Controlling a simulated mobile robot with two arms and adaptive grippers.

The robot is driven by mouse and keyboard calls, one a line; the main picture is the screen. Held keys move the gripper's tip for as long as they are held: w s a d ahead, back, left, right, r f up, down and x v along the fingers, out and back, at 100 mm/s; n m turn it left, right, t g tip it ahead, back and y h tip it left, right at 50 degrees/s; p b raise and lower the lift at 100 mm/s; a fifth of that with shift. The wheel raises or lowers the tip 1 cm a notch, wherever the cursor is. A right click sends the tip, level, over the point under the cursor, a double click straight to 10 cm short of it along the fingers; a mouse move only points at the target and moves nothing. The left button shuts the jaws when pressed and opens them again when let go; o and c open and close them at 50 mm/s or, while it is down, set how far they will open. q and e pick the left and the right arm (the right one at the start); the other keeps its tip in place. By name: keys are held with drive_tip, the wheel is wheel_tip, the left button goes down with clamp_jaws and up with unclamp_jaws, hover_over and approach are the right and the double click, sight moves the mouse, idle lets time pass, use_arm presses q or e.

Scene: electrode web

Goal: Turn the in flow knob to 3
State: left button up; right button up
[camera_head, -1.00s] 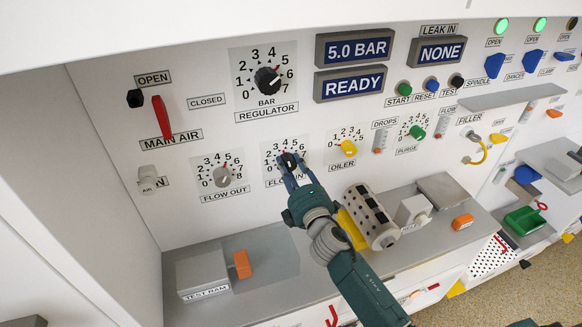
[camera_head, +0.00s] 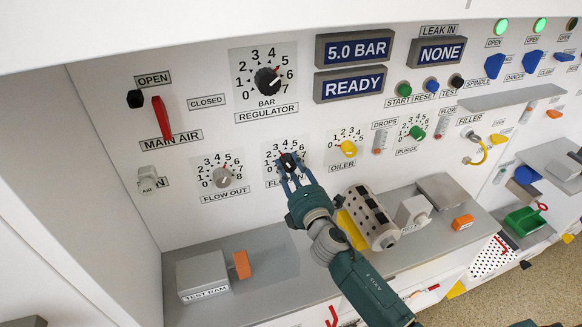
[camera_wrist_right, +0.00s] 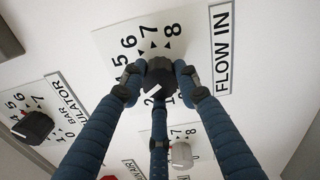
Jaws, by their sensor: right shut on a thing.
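The FLOW IN knob (camera_head: 288,160) is black and sits on a white dial numbered 0 to 8 on the panel. My right gripper (camera_head: 292,175) reaches it from below. In the right wrist view, the fingers of my right gripper (camera_wrist_right: 160,90) are closed around the knob (camera_wrist_right: 160,78). The knob's white pointer mark aims to the lower left in that view, near the digit 2. The digits 5 to 8 are clear; fingers hide part of the lower scale, so I cannot tell the exact reading. My left gripper is not in view.
The grey FLOW OUT knob (camera_head: 221,177) is left of it, the yellow OILER knob (camera_head: 348,149) right, and the black REGULATOR knob (camera_head: 267,78) above. The TEST RAM block (camera_head: 203,273) is lower left.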

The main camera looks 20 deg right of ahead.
drive_tip(key=o, duration=0.9)
drive_tip(key=shift+a, duration=0.35)
drive_tip(key=shift+o, duration=1.3)
drive_tip(key=shift+a, duration=0.15)
drive_tip(key=shift+s+d+f, duration=0.1)
drive_tip(key=shift+s+d, duration=0.1)
drive_tip(key=s, duration=1.1)
drive_tip(key=shift+s, duration=0.35)
